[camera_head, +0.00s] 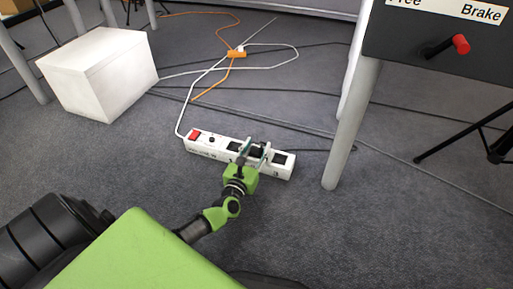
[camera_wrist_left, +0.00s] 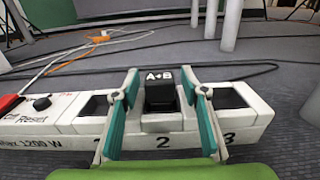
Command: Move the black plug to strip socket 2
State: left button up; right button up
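The white power strip (camera_head: 225,154) lies on the carpet in the head view, and its front fills the left wrist view (camera_wrist_left: 75,126). The black plug (camera_wrist_left: 159,90), marked "A+B", stands upright in socket 2, above the printed 2. In the head view the plug (camera_head: 257,150) is small and partly covered by the fingers. My left gripper (camera_head: 256,153) is at the strip, its fingers on either side of the plug. In the left wrist view the gripper (camera_wrist_left: 168,88) is open, with gaps between both fingers and the plug. Sockets 1 (camera_wrist_left: 94,107) and 3 (camera_wrist_left: 226,97) look empty. My right gripper is not in view.
A red switch (camera_head: 194,134) and a reset button (camera_wrist_left: 41,103) sit at the strip's left end. A table leg (camera_head: 350,130) stands right of the strip. A white box (camera_head: 98,75) is at left. An orange connector (camera_head: 236,53) and loose cables lie behind.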

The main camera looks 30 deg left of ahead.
pick_arm(q)
jog(key=shift+r, duration=0.2)
jog(key=p+v, duration=0.4)
jog(key=v, duration=0.6)
jog(key=shift+s+p, duration=0.3)
jog(key=shift+s, duration=0.05)
jog(key=shift+s+d, duration=0.15)
jog(key=shift+s, duration=0.5)
